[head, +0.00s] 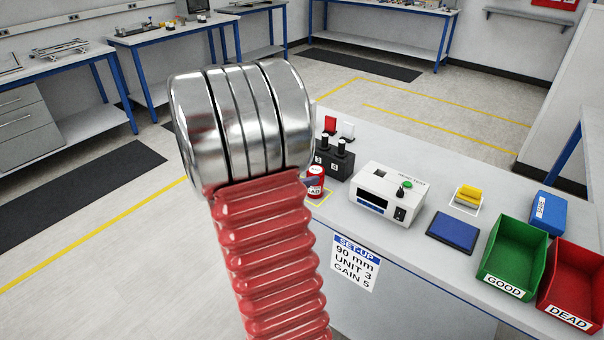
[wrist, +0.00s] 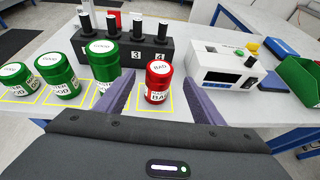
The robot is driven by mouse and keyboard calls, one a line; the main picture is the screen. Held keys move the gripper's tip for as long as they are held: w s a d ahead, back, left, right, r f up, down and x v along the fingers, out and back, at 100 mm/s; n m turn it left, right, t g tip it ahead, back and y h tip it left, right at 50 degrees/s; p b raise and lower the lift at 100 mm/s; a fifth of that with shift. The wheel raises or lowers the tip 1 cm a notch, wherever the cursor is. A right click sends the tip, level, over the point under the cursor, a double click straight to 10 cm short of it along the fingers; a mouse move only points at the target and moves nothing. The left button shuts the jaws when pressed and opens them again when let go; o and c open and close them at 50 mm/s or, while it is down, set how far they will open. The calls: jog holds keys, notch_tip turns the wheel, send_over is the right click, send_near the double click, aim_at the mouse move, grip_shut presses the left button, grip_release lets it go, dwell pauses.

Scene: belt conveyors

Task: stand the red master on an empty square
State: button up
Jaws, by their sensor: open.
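The red master (wrist: 158,82), a small red can with a white lid marked BAD, stands upright in a yellow-outlined square (wrist: 171,99) in the wrist view. It also shows in the head view (head: 316,183), partly hidden by my arm. My gripper (wrist: 157,92) is open, with one purple finger on each side of the red master and visible gaps to both. Three green masters stand to the left in yellow squares: one tall (wrist: 103,60), one middle (wrist: 57,75) and one short (wrist: 18,80). I see no empty square clearly.
A black block (wrist: 147,50) with several black posts stands behind the masters. A white tester (head: 385,195) stands right of them. Further right are a blue pad (head: 453,232), a yellow piece (head: 468,196), a green GOOD bin (head: 497,262) and a red DEAD bin (head: 560,290).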

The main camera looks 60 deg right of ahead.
dwell(0.7)
jog(key=w+a+r+n+t+y, duration=0.1)
jog(key=w+a+r+n+t, duration=0.35)
jog(key=w+n, duration=0.3)
jog(key=w+a+r+n+t+y, duration=0.1)
jog(key=w+a+r+n+t, duration=0.2)
jog(key=w+a+n+t, duration=0.4)
jog(key=w+a+r+n+t+y, duration=0.1)
jog(key=w+a+r+n+y, duration=0.2)
jog(key=a+n, duration=0.35)
jog(key=w+a+r+n+t+y, duration=0.1)
jog(key=w+a+n+t+y, duration=0.1)
jog(key=w+a+n, duration=0.35)
jog(key=s+a+n+g+y, duration=0.1)
jog(key=s+a+n+y, duration=0.25)
jog(key=a+n, duration=0.55)
jog(key=s+a+n+y, duration=0.35)
jog(key=a+n, duration=0.35)
jog(key=a, duration=0.4)
jog(key=s+a+f+n+g, duration=0.1)
jog(key=s+a+n+g, duration=0.1)
jog(key=s+n, duration=0.5)
jog(key=s+a+f+n+g, duration=0.2)
jog(key=s+n, duration=0.5)
jog(key=s, duration=0.2)
jog(key=shift+s+a+f+g+h, duration=0.15)
jog(key=shift+s+a+g+h, duration=0.15)
jog(key=shift+a+g+h, duration=0.1)
